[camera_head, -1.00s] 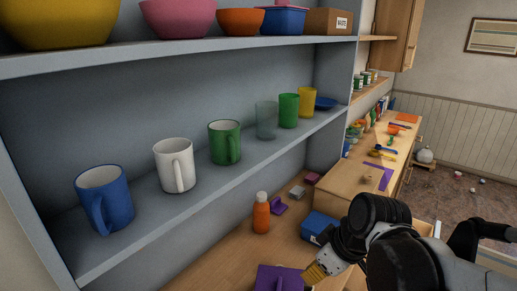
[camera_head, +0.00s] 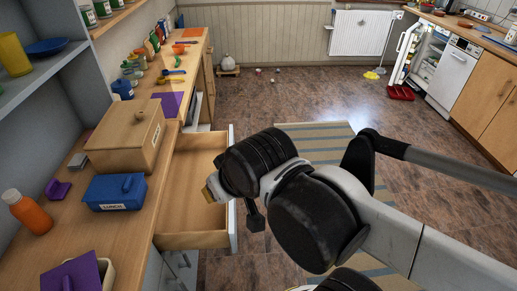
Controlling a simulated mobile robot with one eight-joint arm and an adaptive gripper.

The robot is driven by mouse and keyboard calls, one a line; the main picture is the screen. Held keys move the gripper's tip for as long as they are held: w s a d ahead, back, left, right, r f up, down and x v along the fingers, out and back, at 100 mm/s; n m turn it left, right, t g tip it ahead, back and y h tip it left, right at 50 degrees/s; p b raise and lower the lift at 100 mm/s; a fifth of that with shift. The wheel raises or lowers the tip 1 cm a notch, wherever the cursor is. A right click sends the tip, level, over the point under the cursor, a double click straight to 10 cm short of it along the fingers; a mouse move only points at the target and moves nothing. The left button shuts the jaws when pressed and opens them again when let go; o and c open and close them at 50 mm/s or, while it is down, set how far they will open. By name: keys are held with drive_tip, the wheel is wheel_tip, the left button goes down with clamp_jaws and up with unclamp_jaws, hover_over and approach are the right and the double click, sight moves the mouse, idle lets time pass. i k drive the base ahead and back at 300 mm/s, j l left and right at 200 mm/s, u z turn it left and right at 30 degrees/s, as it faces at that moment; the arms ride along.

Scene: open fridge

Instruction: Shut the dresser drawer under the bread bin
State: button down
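The dresser drawer (camera_head: 190,180) stands pulled out from under the worktop, beside and below the wooden bread bin (camera_head: 120,158). It looks empty, and its pale front panel (camera_head: 233,228) faces right. The bread bin has a lid with a round knob and sits upright on the worktop. My gripper (camera_head: 212,190) is only partly seen at the end of my arm, above the drawer's right part in the picture. Its fingers are mostly hidden by the wrist, so its opening and any contact with the drawer cannot be told.
A blue lunch box (camera_head: 114,192), an orange bottle (camera_head: 28,212) and purple items stand on the worktop (camera_head: 120,235) at left. Another pale drawer front sticks out beyond the bin. Open floor (camera_head: 285,100) lies beyond, with a striped rug (camera_head: 325,140) right of the drawer.

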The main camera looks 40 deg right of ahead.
sight(186, 221)
drive_tip(key=l, duration=0.4)
drive_tip(key=i+l+z, duration=0.1)
drive_tip(key=l, duration=0.35)
drive_tip(key=k+l+z, duration=0.15)
drive_tip(key=l+z, duration=0.2)
drive_tip(key=l, duration=0.15)
drive_tip(key=k, duration=0.05)
